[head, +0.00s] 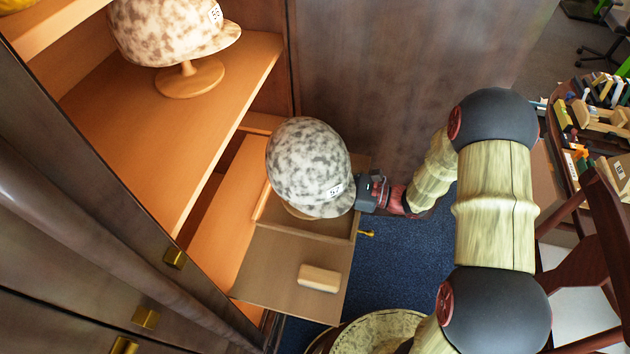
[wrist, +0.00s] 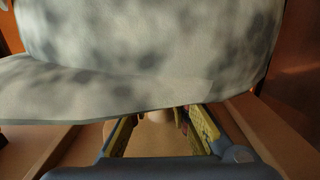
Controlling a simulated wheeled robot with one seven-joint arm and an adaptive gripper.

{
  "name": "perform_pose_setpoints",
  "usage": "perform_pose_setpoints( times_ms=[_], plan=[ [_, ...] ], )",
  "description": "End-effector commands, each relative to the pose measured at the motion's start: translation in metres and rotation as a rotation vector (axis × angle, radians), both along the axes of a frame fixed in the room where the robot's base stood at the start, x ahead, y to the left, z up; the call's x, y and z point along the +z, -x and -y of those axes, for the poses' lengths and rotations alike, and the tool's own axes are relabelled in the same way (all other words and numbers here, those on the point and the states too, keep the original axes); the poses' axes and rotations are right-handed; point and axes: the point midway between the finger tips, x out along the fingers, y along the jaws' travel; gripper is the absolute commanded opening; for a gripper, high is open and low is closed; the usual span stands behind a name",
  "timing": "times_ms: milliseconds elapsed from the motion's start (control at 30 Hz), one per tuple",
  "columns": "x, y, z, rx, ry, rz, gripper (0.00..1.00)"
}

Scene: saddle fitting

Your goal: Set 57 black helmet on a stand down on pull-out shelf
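The helmet with a label that looks like 57 (head: 308,165) is mottled grey and white, not black. It sits upright on a wooden stand, whose base (head: 300,212) barely shows under the brim. It is over the back part of the pull-out shelf (head: 275,270); whether the base touches it is hidden. My gripper (head: 366,192) is at the brim's right side in the head view. In the wrist view the helmet fills the top, and the stand's stem (wrist: 156,115) shows between my spread yellow fingers (wrist: 160,128), with visible gaps. The gripper looks open around the stem.
A wooden block (head: 318,279) lies on the front of the pull-out shelf. Another mottled helmet (head: 172,30) stands on the upper shelf (head: 140,130). The cabinet's side panel (head: 385,75) rises behind. A brass knob (head: 366,233) sticks out at the pull-out shelf's right edge.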

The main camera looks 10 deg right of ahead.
Motion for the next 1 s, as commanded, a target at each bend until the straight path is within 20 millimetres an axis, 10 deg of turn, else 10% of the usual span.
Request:
perform_pose_setpoints(
  times_ms=[600, 1000],
  plan=[
    [0.004, 0.0, 0.001, -0.001, 0.0, -0.001, 0.35],
    [0.005, 0.023, 0.067, -0.006, -0.001, -0.002, 0.35]
  ],
)
